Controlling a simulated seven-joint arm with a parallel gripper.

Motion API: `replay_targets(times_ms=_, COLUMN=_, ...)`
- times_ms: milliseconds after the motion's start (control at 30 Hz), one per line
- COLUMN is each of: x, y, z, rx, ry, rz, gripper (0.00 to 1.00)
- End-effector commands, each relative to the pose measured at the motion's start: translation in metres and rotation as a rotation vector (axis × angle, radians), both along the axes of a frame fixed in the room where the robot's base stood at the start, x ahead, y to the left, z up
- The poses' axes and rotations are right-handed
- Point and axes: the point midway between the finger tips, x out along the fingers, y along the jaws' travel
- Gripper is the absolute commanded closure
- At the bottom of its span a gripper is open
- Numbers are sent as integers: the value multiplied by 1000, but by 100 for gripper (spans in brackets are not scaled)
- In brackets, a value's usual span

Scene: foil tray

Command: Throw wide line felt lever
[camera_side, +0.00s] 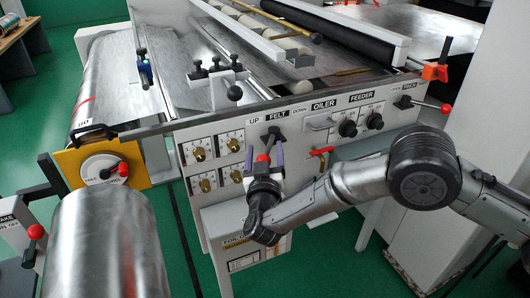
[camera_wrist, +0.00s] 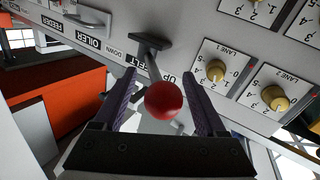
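The felt lever shows in the side view as a black pivot (camera_side: 272,133) under the FELT label, between UP on the left and DOWN on the right. Its red ball knob (camera_side: 263,158) sits below the pivot. In the wrist view the grey lever rod (camera_wrist: 152,65) comes out toward me, ending in the red knob (camera_wrist: 164,100). My gripper (camera_wrist: 160,78) is open, with its purple fingers on either side of the rod and knob. I see gaps on both sides, so it is not gripping. It also shows in the side view (camera_side: 264,150).
Brass lane knobs (camera_side: 199,154) are left of the lever. A grey OILER handle (camera_side: 320,122), black FEEDER knobs (camera_side: 348,128) and a red-handled lever (camera_side: 321,152) are to the right. A metal roller (camera_side: 105,245) stands at front left.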

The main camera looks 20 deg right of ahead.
Motion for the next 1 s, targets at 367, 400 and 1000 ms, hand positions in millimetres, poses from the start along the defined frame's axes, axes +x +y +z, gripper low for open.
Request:
replay_targets(times_ms=367, x=-9, y=4, z=-2, rx=-1, ry=4, rz=-1, gripper=27)
replay_targets(times_ms=400, x=-13, y=6, z=-2, rx=-2, ry=5, rz=0, gripper=27)
replay_targets(times_ms=1000, x=-115, y=54, z=-1, rx=-1, ry=3, rz=1, gripper=27)
